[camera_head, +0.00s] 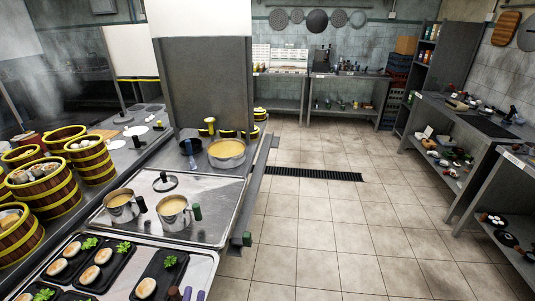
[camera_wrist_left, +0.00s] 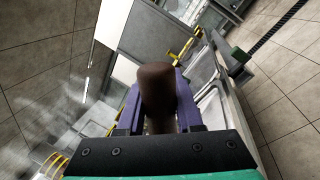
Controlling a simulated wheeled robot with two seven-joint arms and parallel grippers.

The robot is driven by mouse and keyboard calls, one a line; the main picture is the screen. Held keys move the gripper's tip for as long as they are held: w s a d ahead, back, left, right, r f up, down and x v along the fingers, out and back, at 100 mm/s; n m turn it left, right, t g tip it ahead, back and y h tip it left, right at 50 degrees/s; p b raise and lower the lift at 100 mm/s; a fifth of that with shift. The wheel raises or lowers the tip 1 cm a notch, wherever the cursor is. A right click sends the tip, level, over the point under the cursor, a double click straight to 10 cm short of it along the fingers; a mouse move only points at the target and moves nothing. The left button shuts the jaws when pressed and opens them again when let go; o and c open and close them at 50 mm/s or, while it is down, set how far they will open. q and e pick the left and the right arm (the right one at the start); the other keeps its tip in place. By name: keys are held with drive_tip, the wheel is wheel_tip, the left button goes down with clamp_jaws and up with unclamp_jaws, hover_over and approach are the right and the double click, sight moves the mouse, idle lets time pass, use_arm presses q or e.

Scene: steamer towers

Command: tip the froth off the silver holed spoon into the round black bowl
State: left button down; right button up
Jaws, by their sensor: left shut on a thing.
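My left gripper (camera_head: 187,295) shows only by its purple fingertips at the bottom edge of the head view. In the left wrist view my left gripper (camera_wrist_left: 158,108) is shut on a thick brown handle (camera_wrist_left: 156,88); the handle's end also shows in the head view (camera_head: 173,294). The handle appears to be the spoon's; its silver holed head and any froth are hidden or out of view. My right gripper is not in view.
Black food trays (camera_head: 160,272) lie in front; wooden steamers (camera_head: 45,190) stand left. The floor right is clear.

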use_arm(q)
wheel_tip(320, 180, down, 4)
drive_tip(key=shift+r+b, duration=0.15)
drive_tip(key=shift+b, duration=0.75)
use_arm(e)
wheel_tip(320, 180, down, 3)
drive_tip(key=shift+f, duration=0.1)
use_arm(q)
drive_tip(key=shift+r, duration=0.1)
wheel_tip(320, 180, up, 7)
drive_tip(key=p, duration=0.6)
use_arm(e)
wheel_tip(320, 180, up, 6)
use_arm(q)
wheel_tip(320, 180, down, 7)
drive_tip(key=b, duration=0.6)
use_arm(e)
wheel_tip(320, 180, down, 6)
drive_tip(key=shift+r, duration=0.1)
